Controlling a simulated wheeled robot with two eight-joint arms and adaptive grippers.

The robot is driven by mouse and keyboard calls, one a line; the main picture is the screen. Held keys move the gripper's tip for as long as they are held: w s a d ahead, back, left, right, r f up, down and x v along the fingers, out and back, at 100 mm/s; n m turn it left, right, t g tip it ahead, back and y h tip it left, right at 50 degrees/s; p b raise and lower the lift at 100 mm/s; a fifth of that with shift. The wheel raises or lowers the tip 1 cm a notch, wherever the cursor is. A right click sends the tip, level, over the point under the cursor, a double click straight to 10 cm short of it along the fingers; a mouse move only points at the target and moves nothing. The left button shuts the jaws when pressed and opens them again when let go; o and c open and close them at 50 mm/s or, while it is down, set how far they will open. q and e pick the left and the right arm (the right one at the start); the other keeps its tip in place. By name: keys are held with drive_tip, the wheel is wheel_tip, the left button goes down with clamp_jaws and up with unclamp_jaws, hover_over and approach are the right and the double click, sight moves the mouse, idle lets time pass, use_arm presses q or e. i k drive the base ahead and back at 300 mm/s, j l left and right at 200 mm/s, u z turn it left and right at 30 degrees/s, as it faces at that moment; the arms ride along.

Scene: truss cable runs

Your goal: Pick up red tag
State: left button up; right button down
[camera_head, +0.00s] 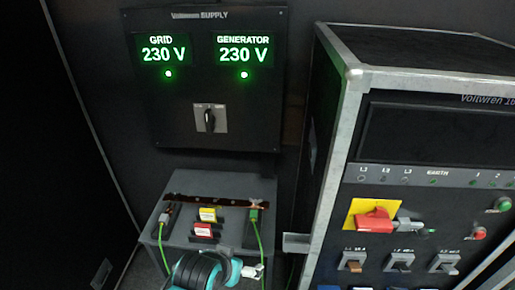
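The red tag (203,231), a small red and white block, lies on top of a grey box (261,188) in the lower middle of the head view. Neither of my grippers shows in this view, and nothing is seen touching the red tag.
A black ribbed object with teal parts (197,270) is in front of the red tag, cut off below. Green cables (258,247) hang at the box's sides. A metal-edged rack (351,95) with a red switch handle (372,221) stands right. A supply panel (216,110) is behind.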

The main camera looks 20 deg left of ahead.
sight(204, 231)
drive_tip(key=u, duration=1.2)
drive_tip(key=i+j+z, duration=0.1)
drive_tip(key=j, duration=0.3)
drive_tip(key=i+j+z, duration=0.15)
drive_tip(key=j, duration=0.25)
drive_tip(key=i+j+z, duration=0.1)
drive_tip(key=j, duration=0.3)
drive_tip(key=z, duration=1.5)
drive_tip(key=i+j, duration=0.05)
drive_tip(key=j, duration=0.05)
